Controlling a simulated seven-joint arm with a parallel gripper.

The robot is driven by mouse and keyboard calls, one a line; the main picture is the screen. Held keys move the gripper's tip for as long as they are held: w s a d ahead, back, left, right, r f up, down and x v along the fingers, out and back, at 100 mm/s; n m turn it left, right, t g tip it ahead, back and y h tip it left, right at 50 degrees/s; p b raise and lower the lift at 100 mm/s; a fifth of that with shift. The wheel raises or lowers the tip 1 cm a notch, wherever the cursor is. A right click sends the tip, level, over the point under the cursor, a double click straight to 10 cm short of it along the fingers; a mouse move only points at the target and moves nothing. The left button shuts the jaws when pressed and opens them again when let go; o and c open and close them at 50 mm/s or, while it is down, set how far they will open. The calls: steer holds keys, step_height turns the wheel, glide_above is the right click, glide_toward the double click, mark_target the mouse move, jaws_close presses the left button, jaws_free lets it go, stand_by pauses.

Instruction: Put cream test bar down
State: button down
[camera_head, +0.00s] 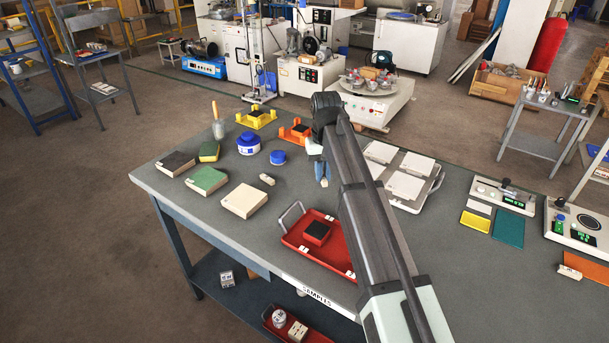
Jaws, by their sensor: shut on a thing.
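My gripper (321,174) is low over the middle of the grey table (225,232), partly hidden by my arm. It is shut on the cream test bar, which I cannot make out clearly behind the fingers. A small cream block (267,179) lies on the table to the left of the gripper. A red tray (301,249) with a black-topped red block (317,232) and small cream pieces is below the gripper in the picture, at the table's front edge. Whether the held bar touches the table I cannot tell.
Green (206,180), dark (176,163) and cream (244,200) slabs lie at left. Blue-lidded tubs (249,144) and yellow (256,118) and orange (296,132) holders stand behind. A tray of white tiles (404,187) is right of my arm. Bare table lies around the gripper's left.

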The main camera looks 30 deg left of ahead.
steer(key=r, duration=0.2)
glide_above(315, 185)
steer(key=shift+f, duration=5.25)
steer(key=shift+f, duration=0.1)
steer(key=c, duration=1.1)
jaws_free()
step_height(315, 185, up, 11)
steer(key=shift+o, duration=0.5)
steer(key=shift+r, duration=0.65)
